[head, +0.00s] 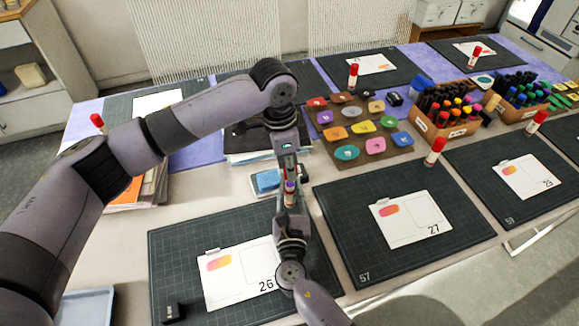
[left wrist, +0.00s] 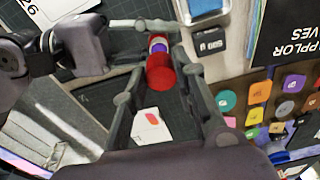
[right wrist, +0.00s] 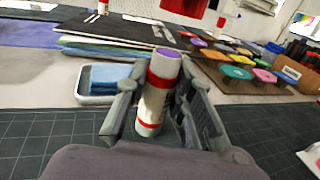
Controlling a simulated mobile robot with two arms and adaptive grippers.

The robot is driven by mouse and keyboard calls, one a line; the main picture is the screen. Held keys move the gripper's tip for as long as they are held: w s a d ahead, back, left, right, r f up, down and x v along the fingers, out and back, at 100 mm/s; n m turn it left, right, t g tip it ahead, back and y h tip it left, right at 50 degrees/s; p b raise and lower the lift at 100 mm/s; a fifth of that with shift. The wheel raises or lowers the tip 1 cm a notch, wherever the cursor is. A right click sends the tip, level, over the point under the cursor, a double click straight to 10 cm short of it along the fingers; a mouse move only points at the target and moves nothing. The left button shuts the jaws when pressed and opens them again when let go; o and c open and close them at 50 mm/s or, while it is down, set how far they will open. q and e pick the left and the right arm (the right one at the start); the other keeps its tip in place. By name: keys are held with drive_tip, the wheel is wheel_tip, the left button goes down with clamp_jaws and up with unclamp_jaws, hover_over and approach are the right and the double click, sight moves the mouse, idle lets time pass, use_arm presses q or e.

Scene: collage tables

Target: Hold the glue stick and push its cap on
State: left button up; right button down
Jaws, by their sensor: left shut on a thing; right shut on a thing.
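The glue stick (right wrist: 158,95), white with red bands and a purple glue tip, stands upright in my right gripper (right wrist: 165,105). My right gripper also shows in the head view (head: 291,212), reaching up from the bottom. My left gripper (head: 288,160) is above it, pointing down, shut on the red cap (left wrist: 160,72). In the left wrist view the purple tip shows just beyond the cap, within the fingers of my left gripper (left wrist: 158,75). In the head view the cap is above the purple tip, roughly in line; whether they touch I cannot tell.
Cutting mats with cards (head: 411,219) lie along the table, several with capped glue sticks (head: 435,152). A blue sponge in a tray (head: 267,181) sits just behind the grippers. A board of coloured pieces (head: 362,127) and marker boxes (head: 446,124) stand to the right.

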sight(290, 184)
use_arm(q)
drive_tip(key=shift+f, duration=0.9)
drive_tip(key=shift+f, duration=0.85)
drive_tip(key=shift+f, duration=0.35)
drive_tip(key=shift+f, duration=0.25)
drive_tip(key=shift+c, duration=0.4)
drive_tip(key=shift+s+f, duration=0.1)
drive_tip(key=shift+f, duration=0.15)
drive_tip(key=shift+c, duration=0.5)
